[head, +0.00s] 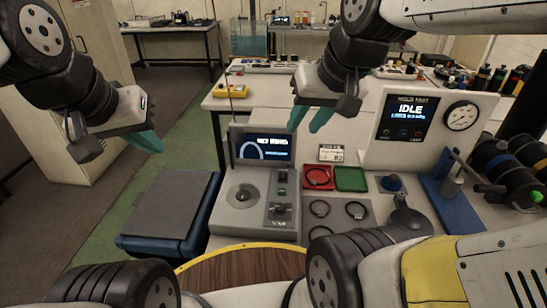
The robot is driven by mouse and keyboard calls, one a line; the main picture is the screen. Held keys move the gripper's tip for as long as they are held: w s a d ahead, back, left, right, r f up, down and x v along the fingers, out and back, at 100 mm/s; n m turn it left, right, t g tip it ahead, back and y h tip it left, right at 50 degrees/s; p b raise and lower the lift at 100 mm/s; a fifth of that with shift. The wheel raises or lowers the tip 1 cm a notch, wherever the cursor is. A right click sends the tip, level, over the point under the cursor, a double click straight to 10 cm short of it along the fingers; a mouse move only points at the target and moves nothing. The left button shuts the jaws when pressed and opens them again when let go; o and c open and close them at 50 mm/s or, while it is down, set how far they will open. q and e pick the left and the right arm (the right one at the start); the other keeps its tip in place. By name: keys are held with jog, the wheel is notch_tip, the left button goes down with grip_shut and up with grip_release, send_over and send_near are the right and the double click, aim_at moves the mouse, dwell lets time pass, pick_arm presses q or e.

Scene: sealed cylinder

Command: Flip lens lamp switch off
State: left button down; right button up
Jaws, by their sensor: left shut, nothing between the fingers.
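A grey test station (240,210) stands on the bench ahead, with a lit screen (263,147), a round plate and a control panel (280,200) with a small green-lit part and a dark knob or lever. I cannot tell which part is the lens lamp switch or whether it is on. A dark round-headed device (404,220) stands at the bench's right front. My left gripper (150,142) has teal fingers, is shut and empty, and hangs left of the station, apart from it. My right gripper (304,120) hangs above and behind the station with its teal fingers apart, holding nothing visible.
A red tray (318,177) and a green tray (351,179) lie right of the station, with dark rings in front. A hold-test panel (405,122) reading IDLE with a gauge stands behind. A blue press (450,200) is at right. A dark-topped blue box (170,205) stands left.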

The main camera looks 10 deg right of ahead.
jog(key=shift+m+g, duration=0.3)
jog(key=shift+g, duration=0.4)
jog(key=w, duration=0.4)
jog(key=shift+f, duration=0.25)
grip_shut()
jog(key=shift+w+a+f+m+g+h, duration=0.1)
jog(key=shift+w+f+m+g+h, duration=0.6)
jog(key=shift+w+f, duration=1.8)
jog(key=shift+w+a+f+m+g+y, duration=0.1)
jog(key=shift+w+f+m+g, duration=0.15)
jog(key=shift+w+f+g, duration=2.1)
jog(key=shift+w+a+f+m+t+h, duration=0.1)
jog(key=shift+w+f+m+h, duration=0.3)
jog(key=shift+w+f, duration=2.25)
jog(key=shift+w+r, duration=0.8)
jog(key=shift+r, duration=0.05)
